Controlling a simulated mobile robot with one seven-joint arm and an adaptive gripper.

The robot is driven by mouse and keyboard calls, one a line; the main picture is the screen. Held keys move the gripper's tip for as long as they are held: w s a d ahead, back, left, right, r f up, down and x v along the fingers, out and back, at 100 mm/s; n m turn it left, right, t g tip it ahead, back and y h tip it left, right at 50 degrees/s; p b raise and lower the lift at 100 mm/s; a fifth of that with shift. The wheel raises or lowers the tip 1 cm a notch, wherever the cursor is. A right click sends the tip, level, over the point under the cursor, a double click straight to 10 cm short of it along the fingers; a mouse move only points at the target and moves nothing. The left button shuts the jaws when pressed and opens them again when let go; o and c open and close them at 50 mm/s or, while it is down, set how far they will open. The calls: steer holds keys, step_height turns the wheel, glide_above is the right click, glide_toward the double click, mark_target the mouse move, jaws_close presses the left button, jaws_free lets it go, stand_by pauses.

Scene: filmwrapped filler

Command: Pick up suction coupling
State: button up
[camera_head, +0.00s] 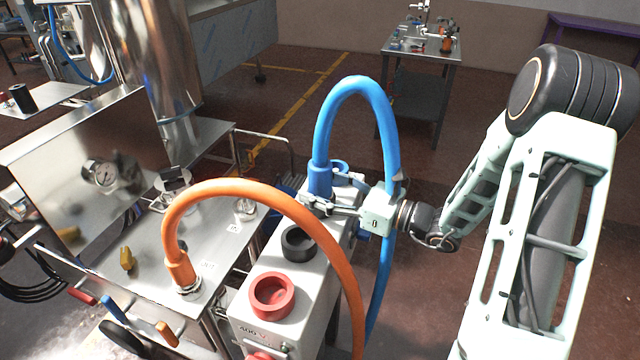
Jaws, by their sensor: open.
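A blue hose (357,84) arches up and ends at the left in a blue coupling (320,182), upright over the far end of the white box. An orange hose (235,187) ends in an orange coupling (180,272), upright on the steel table. No readable label tells which one is the suction coupling. My gripper (322,196) reaches in from the right with its jaws open, right at the blue coupling. The fingers lie close around or beside its lower part; I cannot tell whether they touch it. The coupling's lower end is partly hidden by the fingers.
The white box (262,330) carries a red socket ring (272,294) and a black socket ring (298,242). The steel table (150,285) holds a small brass-coloured part (127,258). The blue hose hangs down by my wrist. A far workbench (425,50) stands behind open floor.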

steer(key=shift+c, duration=0.3)
steer(key=c, duration=1.5)
jaws_close()
steer(key=shift+r, duration=0.15)
